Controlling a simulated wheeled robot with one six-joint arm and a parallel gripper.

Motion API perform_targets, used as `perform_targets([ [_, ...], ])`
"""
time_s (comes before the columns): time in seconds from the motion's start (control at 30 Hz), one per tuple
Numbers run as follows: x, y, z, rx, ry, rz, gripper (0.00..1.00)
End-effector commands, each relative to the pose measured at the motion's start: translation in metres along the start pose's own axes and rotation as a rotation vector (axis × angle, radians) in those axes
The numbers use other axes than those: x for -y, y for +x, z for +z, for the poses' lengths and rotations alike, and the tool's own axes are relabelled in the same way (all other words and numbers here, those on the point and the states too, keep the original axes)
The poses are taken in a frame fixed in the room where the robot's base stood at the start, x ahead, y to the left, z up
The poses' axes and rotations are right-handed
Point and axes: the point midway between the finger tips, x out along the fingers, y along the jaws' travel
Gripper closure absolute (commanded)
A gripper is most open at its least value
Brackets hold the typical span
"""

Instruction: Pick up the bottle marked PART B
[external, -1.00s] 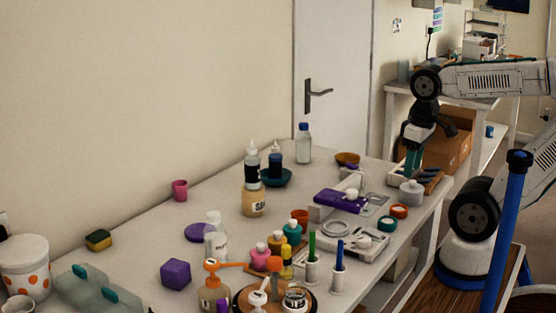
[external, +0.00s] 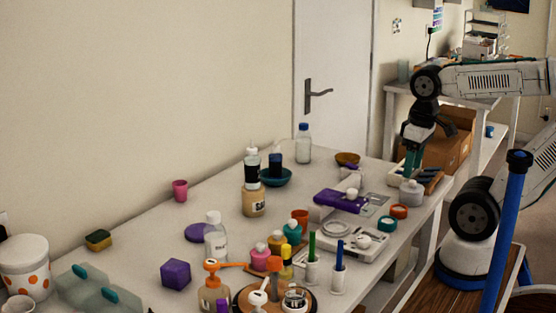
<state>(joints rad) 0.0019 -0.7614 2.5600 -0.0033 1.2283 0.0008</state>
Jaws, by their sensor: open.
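Several labelled bottles stand upright on the bench, and their print is too small for me to tell which is marked PART B. One is a clear bottle with a white cap and pale label (external: 216,243), nearer the camera. One is a bottle with an orange pump (external: 213,293) at the front edge of the picture. My gripper (external: 412,174) points down over the bench's right end, open and empty, well to the right of these bottles. Its finger gap is hard to see.
A grey-white jar (external: 411,192) stands just below my gripper. A purple device (external: 340,201), a white scale (external: 362,243), pen holders (external: 338,281) and small coloured bottles (external: 293,232) crowd the bench between. A blue-capped bottle (external: 304,144) stands at the back. The bench's left-middle is fairly clear.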

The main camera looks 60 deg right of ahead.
Motion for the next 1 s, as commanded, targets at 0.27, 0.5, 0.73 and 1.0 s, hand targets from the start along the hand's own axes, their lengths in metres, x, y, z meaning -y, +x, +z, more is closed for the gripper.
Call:
perform_targets([
  [0.27,0.001,0.002,-0.007,-0.013,-0.007,0.003,0.48],
  [0.5,0.027,0.026,-0.108,-0.249,-0.128,0.029,0.48],
  [0.73,0.124,0.058,-0.227,-0.609,-0.341,-0.066,0.48],
  [1.0,0.267,0.083,-0.273,-0.923,-0.553,-0.337,0.48],
])
